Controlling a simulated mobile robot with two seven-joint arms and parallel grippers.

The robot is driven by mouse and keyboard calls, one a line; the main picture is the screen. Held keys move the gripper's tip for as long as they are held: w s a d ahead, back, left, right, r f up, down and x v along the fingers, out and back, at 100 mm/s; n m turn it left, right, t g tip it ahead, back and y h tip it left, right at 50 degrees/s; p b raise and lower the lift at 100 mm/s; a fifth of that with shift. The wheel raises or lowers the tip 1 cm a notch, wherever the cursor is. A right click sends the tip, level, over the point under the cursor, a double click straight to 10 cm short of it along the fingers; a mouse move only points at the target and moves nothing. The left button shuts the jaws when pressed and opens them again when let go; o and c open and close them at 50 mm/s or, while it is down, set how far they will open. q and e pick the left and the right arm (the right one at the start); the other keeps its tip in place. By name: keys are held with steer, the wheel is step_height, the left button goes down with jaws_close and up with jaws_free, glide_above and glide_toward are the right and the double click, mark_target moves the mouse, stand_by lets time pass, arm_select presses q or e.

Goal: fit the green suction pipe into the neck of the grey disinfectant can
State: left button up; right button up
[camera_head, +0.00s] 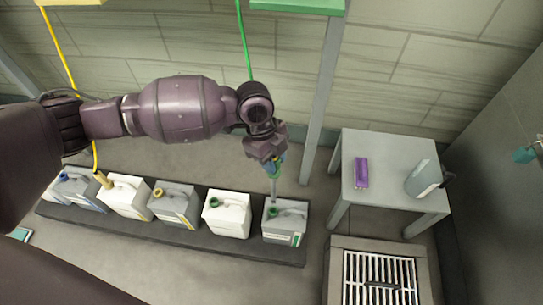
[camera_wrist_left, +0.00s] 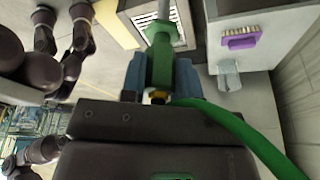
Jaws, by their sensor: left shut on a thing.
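My left gripper (camera_head: 268,157) is shut on the green suction pipe and holds it pointing down. In the left wrist view the pipe's green body (camera_wrist_left: 162,66) sits between the blue fingers, and its grey tube (camera_wrist_left: 164,20) runs on beyond them. In the head view the grey tube (camera_head: 274,188) hangs over the grey disinfectant can (camera_head: 284,230), the rightmost in the row, with a green neck (camera_head: 271,211). The tube's lower end is close to the neck; I cannot tell whether it is inside. My right gripper is not clearly seen.
Several other cans stand left on the dark plinth (camera_head: 170,236), the nearest being white (camera_head: 228,214). A table (camera_head: 390,165) at right bears a purple brush (camera_head: 361,172) and a grey container (camera_head: 423,178). A floor grate (camera_head: 378,280) lies before it. A green hose (camera_head: 244,40) hangs behind my arm.

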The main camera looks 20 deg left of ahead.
mark_target(274, 184)
arm_select(q)
steer(key=shift+r, duration=0.15)
steer(key=shift+f, duration=0.45)
step_height(274, 184, down, 2)
steer(key=shift+f, duration=0.1)
steer(key=shift+f+b, duration=0.55)
steer(key=shift+f, duration=0.95)
arm_select(e)
steer(key=shift+w+d+t, duration=0.1)
steer(key=shift+d+t, duration=0.1)
steer(key=shift+t, duration=0.1)
steer(key=shift+f, duration=0.1)
arm_select(q)
steer(key=shift+p, duration=0.4)
arm_select(e)
steer(key=shift+w+r, duration=0.3)
steer(key=shift+r, duration=0.5)
